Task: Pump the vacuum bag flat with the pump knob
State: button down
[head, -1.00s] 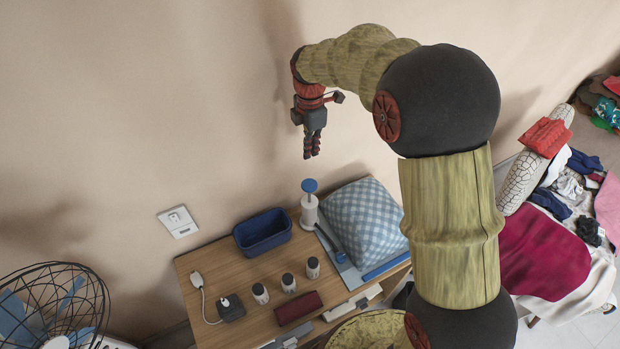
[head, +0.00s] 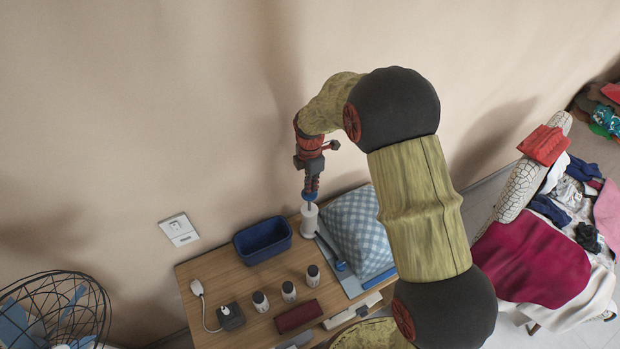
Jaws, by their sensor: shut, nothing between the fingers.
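My gripper (head: 311,191) points down with its fingers shut, right above the blue pump knob (head: 309,197). The fingertips look to be touching the knob's top. The white pump body (head: 309,220) stands upright at the back of the wooden table, with a short length of rod showing below the knob. The vacuum bag (head: 358,230), blue-and-white checked, lies beside the pump to the right and still looks puffed up. A blue hose piece (head: 341,266) lies at the bag's left edge, partly hidden.
A blue bin (head: 262,241) stands left of the pump on the wooden table (head: 215,268). Several small jars (head: 288,290), a dark red case (head: 297,316) and a charger (head: 230,316) lie in front. A fan (head: 50,310) is at lower left. A laundry pile (head: 535,255) is at right.

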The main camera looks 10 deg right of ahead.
aim_at(310, 209)
jog(key=shift+f, duration=0.25)
notch_tip(310, 209, down, 8)
jog(key=b, duration=0.4)
jog(key=shift+s+f, duration=0.1)
jog(key=shift+f, duration=0.1)
jog(key=shift+r, duration=0.1)
jog(key=shift+r, duration=0.35)
notch_tip(310, 209, up, 13)
jog(key=shift+r+p, duration=0.2)
jog(key=shift+p, duration=0.5)
dwell(0.9)
